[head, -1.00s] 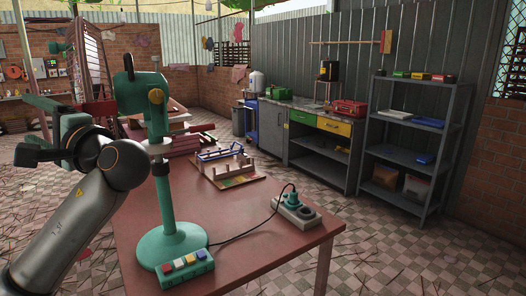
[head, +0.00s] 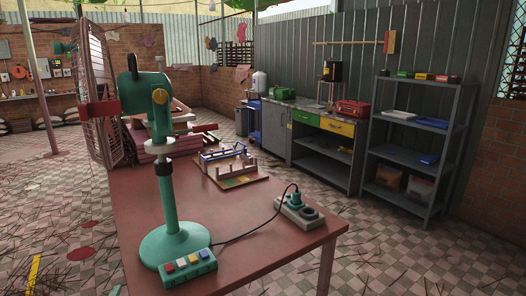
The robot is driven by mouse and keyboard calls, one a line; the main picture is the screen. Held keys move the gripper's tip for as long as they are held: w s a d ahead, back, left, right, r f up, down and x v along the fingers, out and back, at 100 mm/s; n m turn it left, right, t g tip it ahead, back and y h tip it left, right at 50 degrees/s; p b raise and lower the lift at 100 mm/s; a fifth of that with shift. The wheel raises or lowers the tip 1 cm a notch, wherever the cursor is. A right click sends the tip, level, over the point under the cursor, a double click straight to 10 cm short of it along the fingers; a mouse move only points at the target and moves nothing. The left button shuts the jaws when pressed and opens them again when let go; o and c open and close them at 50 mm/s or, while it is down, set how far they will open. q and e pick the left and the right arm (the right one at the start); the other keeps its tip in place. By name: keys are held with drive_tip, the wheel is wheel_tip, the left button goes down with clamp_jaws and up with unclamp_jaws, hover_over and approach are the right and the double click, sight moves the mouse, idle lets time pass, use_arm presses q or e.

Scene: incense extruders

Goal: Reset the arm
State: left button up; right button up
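Neither of my arms nor grippers shows in the head view now. A green pedestal fan (head: 172,210) stands upright on the near part of the reddish-brown table (head: 250,261). Its round cage (head: 95,90) faces left and is seen edge-on. Several coloured buttons sit on the fan's base box (head: 187,267). A black cord runs from the fan base to a green plug in a power strip (head: 298,212) at the table's right edge.
A wooden board (head: 238,183) with a blue-railed rack lies mid-table. Stacked reddish blocks (head: 170,148) are behind the fan. A grey shelf (head: 420,150) and a counter (head: 318,155) stand along the back wall.

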use_arm(q)
drive_tip(key=s+d+f+n+g+h, duration=0.2)
drive_tip(key=s+d+f+n+h, duration=0.1)
drive_tip(key=s+f, duration=0.8)
drive_tip(key=s+d+f+n+g+h, duration=0.3)
drive_tip(key=s+f, duration=0.5)
drive_tip(key=s, duration=0.6)
drive_tip(key=d+n+t+h, duration=0.1)
drive_tip(key=d+n, duration=0.4)
drive_tip(key=d, duration=0.7)
drive_tip(key=shift+w+r+t, duration=0.25)
drive_tip(key=shift+r+t, duration=0.05)
drive_tip(key=shift+t, duration=0.4)
